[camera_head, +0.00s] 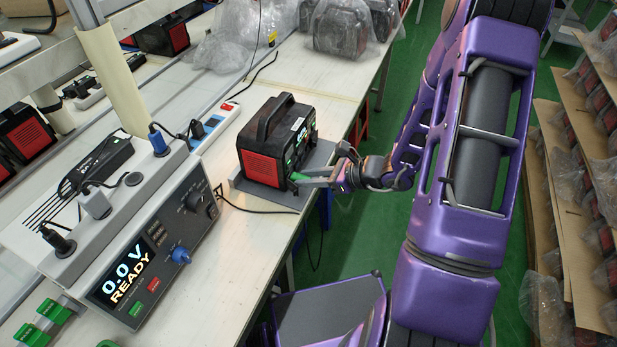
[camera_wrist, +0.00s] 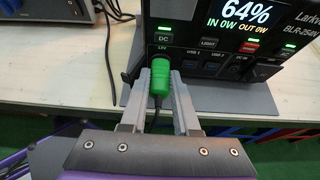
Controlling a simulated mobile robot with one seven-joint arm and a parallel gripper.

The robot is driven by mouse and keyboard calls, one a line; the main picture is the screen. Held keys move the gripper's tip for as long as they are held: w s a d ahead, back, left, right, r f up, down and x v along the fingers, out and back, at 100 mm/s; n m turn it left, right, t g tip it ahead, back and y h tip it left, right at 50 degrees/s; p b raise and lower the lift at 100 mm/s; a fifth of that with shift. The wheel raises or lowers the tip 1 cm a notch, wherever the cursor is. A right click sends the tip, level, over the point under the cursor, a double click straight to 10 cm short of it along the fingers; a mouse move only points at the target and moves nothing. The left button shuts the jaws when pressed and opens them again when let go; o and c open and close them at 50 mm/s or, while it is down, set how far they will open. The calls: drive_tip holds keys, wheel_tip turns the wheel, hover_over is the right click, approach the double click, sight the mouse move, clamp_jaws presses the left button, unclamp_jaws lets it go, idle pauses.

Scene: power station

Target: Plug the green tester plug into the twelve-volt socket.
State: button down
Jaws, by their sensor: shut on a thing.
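The black and red power station (camera_head: 262,168) stands on a grey plate at the bench edge. Its front panel (camera_wrist: 240,30) shows 64%, IN 0W, OUT 0W, and a green light above the DC button (camera_wrist: 163,38). My gripper (camera_head: 322,177) is at this panel. In the wrist view its fingers (camera_wrist: 160,82) are shut on the green tester plug (camera_wrist: 159,80). The plug's front end is at the panel just below the 12V label. The plug and fingers hide the socket, so I cannot tell whether the tip is inside.
A grey tester (camera_head: 150,262) at the front left reads 0.0 V READY. A black cable (camera_head: 250,210) lies on the bench between it and the station. Bagged power stations (camera_head: 342,28) stand at the back. Shelves of boxes (camera_head: 590,190) line the right side.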

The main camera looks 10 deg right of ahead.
drive_tip(key=shift+w+a, duration=0.1)
drive_tip(key=shift+a, duration=0.05)
drive_tip(key=c, duration=0.6)
unclamp_jaws()
drive_tip(key=p+v, duration=0.2)
drive_tip(key=v, duration=1.5)
drive_tip(key=shift+d, duration=0.2)
